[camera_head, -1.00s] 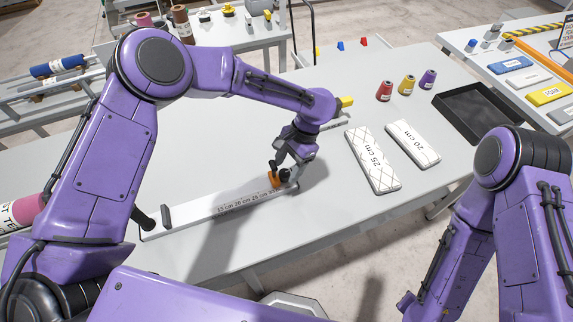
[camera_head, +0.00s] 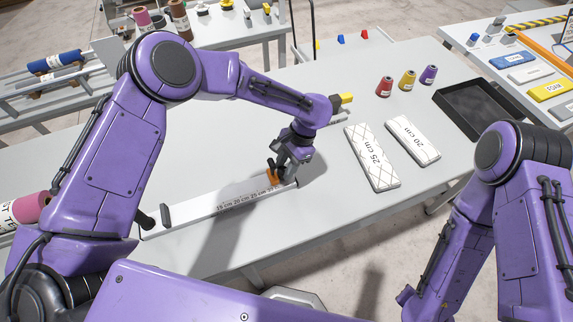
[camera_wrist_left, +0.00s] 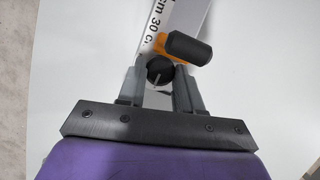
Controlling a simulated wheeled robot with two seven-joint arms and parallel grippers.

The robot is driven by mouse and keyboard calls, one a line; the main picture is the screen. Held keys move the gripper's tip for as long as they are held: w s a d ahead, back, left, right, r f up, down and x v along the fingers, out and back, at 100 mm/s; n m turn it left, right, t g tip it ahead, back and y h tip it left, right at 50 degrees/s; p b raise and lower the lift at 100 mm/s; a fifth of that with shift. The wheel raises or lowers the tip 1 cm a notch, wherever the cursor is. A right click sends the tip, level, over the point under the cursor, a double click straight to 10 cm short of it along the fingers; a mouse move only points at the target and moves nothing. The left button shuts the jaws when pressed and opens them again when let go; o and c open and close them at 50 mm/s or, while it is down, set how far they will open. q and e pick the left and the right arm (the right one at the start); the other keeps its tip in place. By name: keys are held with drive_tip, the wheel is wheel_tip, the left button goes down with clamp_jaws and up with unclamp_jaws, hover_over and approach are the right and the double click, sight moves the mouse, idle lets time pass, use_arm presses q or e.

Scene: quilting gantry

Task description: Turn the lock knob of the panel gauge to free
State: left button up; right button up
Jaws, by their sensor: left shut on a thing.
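The panel gauge (camera_head: 190,213) is a long pale bar on the table, printed with cm marks. Its orange slider (camera_head: 271,178) sits near the right end; the left wrist view shows the slider (camera_wrist_left: 160,42) with a black handle (camera_wrist_left: 187,48) on it. The lock knob (camera_wrist_left: 159,70) is round and black with a white pointer line. My left gripper (camera_head: 280,172) is down at the slider, shut on the lock knob, with one finger on each side in the left wrist view (camera_wrist_left: 160,85). The knob is largely hidden in the head view. My right gripper is out of view.
Two quilted panels marked 25 cm (camera_head: 372,158) and 20 cm (camera_head: 413,140) lie right of the gauge. A black tray (camera_head: 478,112) is at the right. Table left of the panels is mostly clear.

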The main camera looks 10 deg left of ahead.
use_arm(q)
drive_tip(key=m, duration=0.2)
drive_tip(key=m+t+y, duration=0.1)
drive_tip(key=m, duration=0.1)
drive_tip(key=shift+s+m+p, duration=0.2)
drive_tip(key=shift+m+p, duration=0.1)
drive_tip(key=shift+p, duration=0.05)
drive_tip(key=shift+s+m+t, duration=0.1)
drive_tip(key=shift+m+t, duration=0.8)
drive_tip(key=shift+m, duration=0.9)
drive_tip(key=o, duration=1)
drive_tip(key=shift+o, duration=0.2)
drive_tip(key=shift+d, duration=0.1)
drive_tip(key=b+v, duration=0.2)
drive_tip(key=v, duration=0.8)
drive_tip(key=shift+d, duration=0.15)
drive_tip(key=shift+r, duration=0.15)
